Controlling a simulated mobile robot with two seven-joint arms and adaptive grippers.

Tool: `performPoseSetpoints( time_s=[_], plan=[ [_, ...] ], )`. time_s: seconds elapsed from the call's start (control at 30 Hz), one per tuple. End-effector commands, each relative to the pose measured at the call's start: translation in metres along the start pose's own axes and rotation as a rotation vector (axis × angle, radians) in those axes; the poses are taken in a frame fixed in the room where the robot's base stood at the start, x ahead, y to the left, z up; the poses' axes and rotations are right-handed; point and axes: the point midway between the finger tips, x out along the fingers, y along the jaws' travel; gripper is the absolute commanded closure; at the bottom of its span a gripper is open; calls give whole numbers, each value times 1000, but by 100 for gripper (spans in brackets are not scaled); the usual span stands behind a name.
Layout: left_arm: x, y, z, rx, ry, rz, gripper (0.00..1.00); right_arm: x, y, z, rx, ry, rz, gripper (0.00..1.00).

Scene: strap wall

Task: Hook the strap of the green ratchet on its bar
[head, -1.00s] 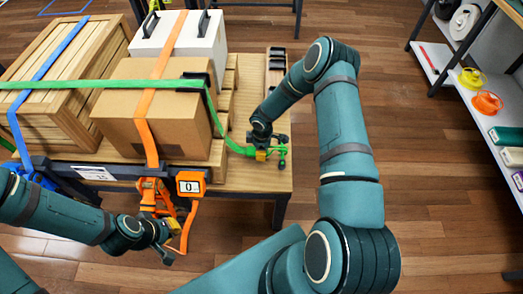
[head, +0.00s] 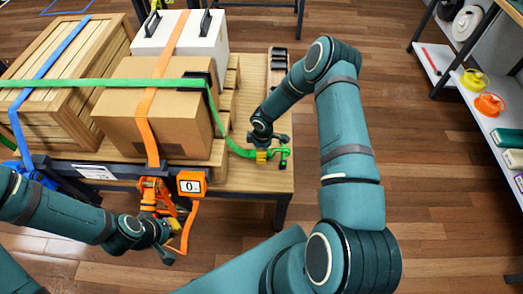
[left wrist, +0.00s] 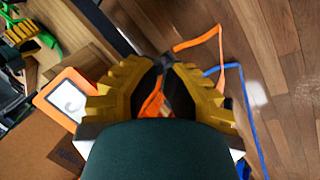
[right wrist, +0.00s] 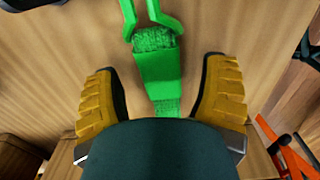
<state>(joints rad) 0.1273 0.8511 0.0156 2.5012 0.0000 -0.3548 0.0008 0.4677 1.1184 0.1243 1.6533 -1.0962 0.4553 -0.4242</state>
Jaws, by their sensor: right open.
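The green strap (head: 125,84) runs across the boxes, over a black corner guard and down to the tabletop on the right. Its green hook end (head: 284,156) lies by my right gripper (head: 270,152). In the right wrist view the green hook end (right wrist: 155,40) lies ahead of my open right gripper (right wrist: 160,95), with the webbing between its fingers. The green ratchet itself and its bar cannot be made out. My left gripper (head: 166,240) is at the orange ratchet (head: 152,193); in the left wrist view its fingers (left wrist: 165,75) are close together around something orange, grip unclear.
The cardboard box (head: 150,115), wooden crate (head: 60,75) and white case (head: 185,42) stand on the wooden table (head: 255,182). A blue strap (head: 45,70) crosses the crate. A shelf (head: 480,110) stands at right; floor between is clear.

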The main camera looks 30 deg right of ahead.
Motion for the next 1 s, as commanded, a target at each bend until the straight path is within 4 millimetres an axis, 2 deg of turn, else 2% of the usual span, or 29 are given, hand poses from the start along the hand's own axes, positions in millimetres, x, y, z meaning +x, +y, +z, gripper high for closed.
performPoseSetpoints(
  time_s=[0.17,0.4,0.6,0.8,1.0],
  plan=[
    [0,0,0,0,0,0,100,-22,1,0,0,1,4,27],
    [0,0,0,0,0,0,100,-71,1,0,0,2,5,27],
    [0,0,0,0,0,0,100,-103,1,0,1,0,3,27],
    [0,0,0,0,0,0,100,-118,0,0,-1,1,1,27],
    [0,0,0,0,0,0,100,-119,0,0,-1,1,1,27]
  ],
)
